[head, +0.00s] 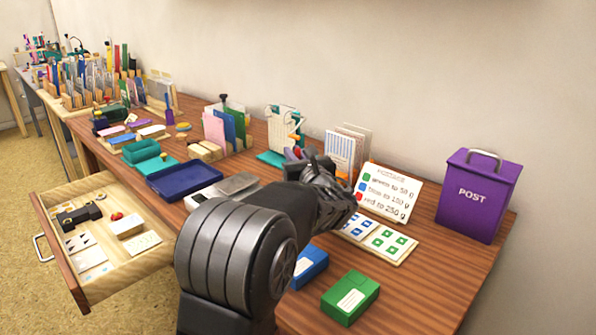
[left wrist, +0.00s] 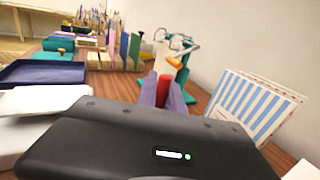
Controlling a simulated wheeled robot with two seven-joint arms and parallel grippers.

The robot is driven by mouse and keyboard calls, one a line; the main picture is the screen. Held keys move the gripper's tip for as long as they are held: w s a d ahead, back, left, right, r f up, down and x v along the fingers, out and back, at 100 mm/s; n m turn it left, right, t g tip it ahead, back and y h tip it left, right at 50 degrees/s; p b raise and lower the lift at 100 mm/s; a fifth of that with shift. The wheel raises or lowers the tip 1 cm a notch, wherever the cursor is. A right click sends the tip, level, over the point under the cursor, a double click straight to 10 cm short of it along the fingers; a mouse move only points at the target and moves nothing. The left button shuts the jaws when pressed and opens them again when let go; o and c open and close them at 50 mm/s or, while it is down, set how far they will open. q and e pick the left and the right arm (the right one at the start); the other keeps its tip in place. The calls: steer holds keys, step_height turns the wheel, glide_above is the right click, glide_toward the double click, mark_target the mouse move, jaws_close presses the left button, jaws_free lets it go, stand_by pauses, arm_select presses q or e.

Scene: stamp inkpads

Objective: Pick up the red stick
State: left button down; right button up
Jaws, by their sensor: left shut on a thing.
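The red stick (left wrist: 164,91) stands between the two grey-purple fingers of my left gripper (left wrist: 163,95) in the left wrist view. The fingers touch it from both sides, so the gripper is shut on it. The lower part of the stick is hidden by the gripper body. In the head view my left gripper (head: 296,154) is over the back middle of the desk, beside the teal stand (head: 284,130). My arm and gripper hide most of the stick there. My right gripper does not show.
A postage sign (head: 388,193), stamp sheets (head: 385,243) and a purple post box (head: 480,195) are at the right. Blue (head: 310,267) and green (head: 350,297) boxes lie in front. A navy tray (head: 183,181) and an open drawer (head: 72,190) are at the left. Striped envelopes (left wrist: 253,105) stand nearby.

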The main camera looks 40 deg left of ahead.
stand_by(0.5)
arm_select(q)
step_height(320, 180, up, 10)
steer(key=p, duration=0.4)
stand_by(0.4)
steer(key=c, duration=2)
jaws_free()
jaws_close()
steer(key=shift+r, duration=0.1)
